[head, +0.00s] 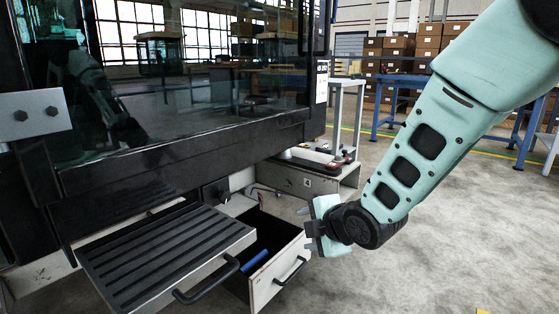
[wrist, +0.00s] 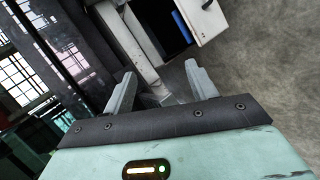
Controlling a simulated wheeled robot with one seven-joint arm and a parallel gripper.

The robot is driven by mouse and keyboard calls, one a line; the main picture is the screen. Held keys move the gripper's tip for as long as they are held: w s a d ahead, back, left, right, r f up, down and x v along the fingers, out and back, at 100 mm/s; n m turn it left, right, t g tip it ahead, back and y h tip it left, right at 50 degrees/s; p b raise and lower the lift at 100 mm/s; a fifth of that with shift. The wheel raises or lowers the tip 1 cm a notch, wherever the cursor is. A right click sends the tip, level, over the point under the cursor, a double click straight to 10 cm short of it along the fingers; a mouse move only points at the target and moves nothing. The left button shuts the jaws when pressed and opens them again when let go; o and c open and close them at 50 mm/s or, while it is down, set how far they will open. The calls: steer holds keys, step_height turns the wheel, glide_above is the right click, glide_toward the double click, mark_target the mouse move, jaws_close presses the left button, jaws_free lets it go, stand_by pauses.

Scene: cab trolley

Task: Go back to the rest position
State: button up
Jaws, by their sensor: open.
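My gripper (head: 307,228) is at the end of my teal arm, just above and to the right of an open drawer (head: 275,283) in the head view. In the wrist view my gripper (wrist: 158,80) shows two grey fingers spread apart with nothing between them. The drawer (wrist: 212,20) lies beyond the fingertips in that view, with its handle at the top. A blue object (head: 254,261) lies inside the drawer. It also shows in the wrist view (wrist: 182,27). The gripper looks apart from the drawer handle.
A ribbed step or tray (head: 160,255) with a black handle juts out left of the drawer. A large dark glass-fronted cab (head: 200,90) stands above. A blue bench (head: 385,95) and stacked boxes (head: 428,45) are behind. The concrete floor (head: 430,250) at right is clear.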

steer(key=s+d+r+m+g+h+p, duration=0.1)
steer(key=s+d+r+m+g+p, duration=0.3)
steer(key=s, duration=0.6)
steer(key=s+d+r+m+g+h, duration=0.1)
steer(key=s+r+m+g+h, duration=0.1)
steer(key=s+m, duration=0.6)
steer(key=s+d+r+m+g+h+p, duration=0.1)
steer(key=s+d+r+m+g+p, duration=0.2)
steer(key=s, duration=1)
step_height(320, 180, up, 38)
steer(key=p, duration=3.7)
steer(key=shift+a+h, duration=0.15)
steer(key=shift+h, duration=0.15)
steer(key=shift+c, duration=0.4)
